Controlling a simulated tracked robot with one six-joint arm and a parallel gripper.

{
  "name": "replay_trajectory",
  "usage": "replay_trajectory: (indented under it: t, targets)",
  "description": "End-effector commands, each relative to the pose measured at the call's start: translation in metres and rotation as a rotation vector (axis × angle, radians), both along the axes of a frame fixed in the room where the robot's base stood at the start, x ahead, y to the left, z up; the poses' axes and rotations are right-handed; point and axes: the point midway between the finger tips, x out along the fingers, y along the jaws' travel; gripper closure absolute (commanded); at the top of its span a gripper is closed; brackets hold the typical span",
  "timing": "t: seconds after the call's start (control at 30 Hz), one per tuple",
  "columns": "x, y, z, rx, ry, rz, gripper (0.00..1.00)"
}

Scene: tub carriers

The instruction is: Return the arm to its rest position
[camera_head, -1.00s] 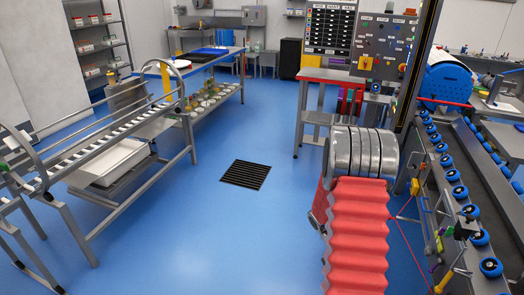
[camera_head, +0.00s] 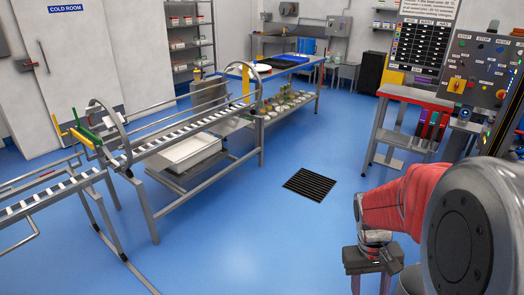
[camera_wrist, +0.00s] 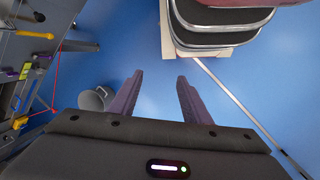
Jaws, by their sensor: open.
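My arm with its red sleeve (camera_head: 395,200) is bent at the right of the head view, its large grey joint close to the camera. My gripper (camera_head: 369,288) hangs down below the sleeve's end, cut off by the bottom edge. In the wrist view my gripper (camera_wrist: 160,77) shows two dark fingers spread apart. Nothing is between them but blue floor behind.
A roller conveyor (camera_head: 180,130) stands at the left, with a white tray (camera_head: 190,151) beneath. A red-edged bench (camera_head: 410,96) stands behind the arm. A floor grate (camera_head: 309,184) lies mid-floor, clear around it. The wrist view shows a grey bucket (camera_wrist: 93,99).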

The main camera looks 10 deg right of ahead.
Motion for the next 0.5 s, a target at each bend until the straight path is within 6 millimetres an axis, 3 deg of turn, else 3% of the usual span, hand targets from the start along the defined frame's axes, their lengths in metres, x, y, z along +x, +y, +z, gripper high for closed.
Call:
replay_trajectory:
  t: [0.5]
  targets:
    - [0.003,0.078,0.067,0.045,-0.297,0.031,0.56]
